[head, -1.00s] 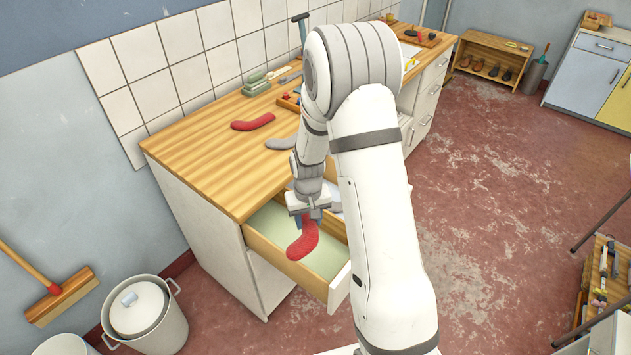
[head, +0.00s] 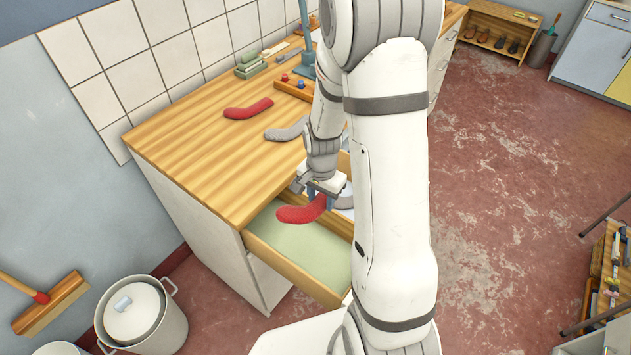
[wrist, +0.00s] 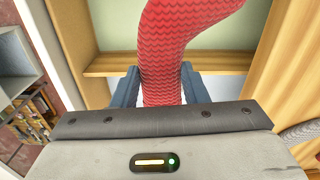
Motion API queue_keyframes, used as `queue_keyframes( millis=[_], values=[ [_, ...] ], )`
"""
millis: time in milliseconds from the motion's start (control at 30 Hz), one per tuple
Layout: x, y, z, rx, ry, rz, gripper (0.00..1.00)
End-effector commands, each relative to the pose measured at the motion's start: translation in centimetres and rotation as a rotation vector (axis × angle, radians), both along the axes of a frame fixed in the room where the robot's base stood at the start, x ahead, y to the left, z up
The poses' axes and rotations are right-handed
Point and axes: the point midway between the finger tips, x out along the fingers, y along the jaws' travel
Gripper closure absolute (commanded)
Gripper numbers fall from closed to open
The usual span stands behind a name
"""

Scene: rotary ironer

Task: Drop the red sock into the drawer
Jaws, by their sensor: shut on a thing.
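A red sock (head: 302,210) is held in my gripper (head: 322,195) above the open drawer (head: 284,277). In the wrist view the red sock (wrist: 180,45) runs up from between the two blue-grey fingers of my gripper (wrist: 160,88), which are shut on it. The drawer's pale green floor and wooden front edge (wrist: 110,66) show below the sock. A second red sock (head: 248,109) lies on the wooden worktop. Part of the drawer is hidden behind my arm.
A grey sock (head: 287,129) lies on the wooden worktop (head: 190,155), near green blocks (head: 252,66) and a blue stand (head: 304,55). White and grey cloth shows beside my gripper. A lidded bin (head: 140,315) and a broom (head: 50,300) stand at the left.

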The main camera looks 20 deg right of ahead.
Motion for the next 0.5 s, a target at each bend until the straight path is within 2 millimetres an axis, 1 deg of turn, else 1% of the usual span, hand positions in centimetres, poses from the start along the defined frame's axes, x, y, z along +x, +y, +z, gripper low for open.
queue_keyframes(
  millis=[100,233,500],
  values=[
    [-0.3,-0.3,-0.3,0.000,0.000,-0.040,0.81],
    [-0.3,-0.3,-1.3,0.000,0.001,-0.042,0.81],
    [-0.3,-0.3,-4.5,0.000,0.001,-0.040,0.81]
  ],
)
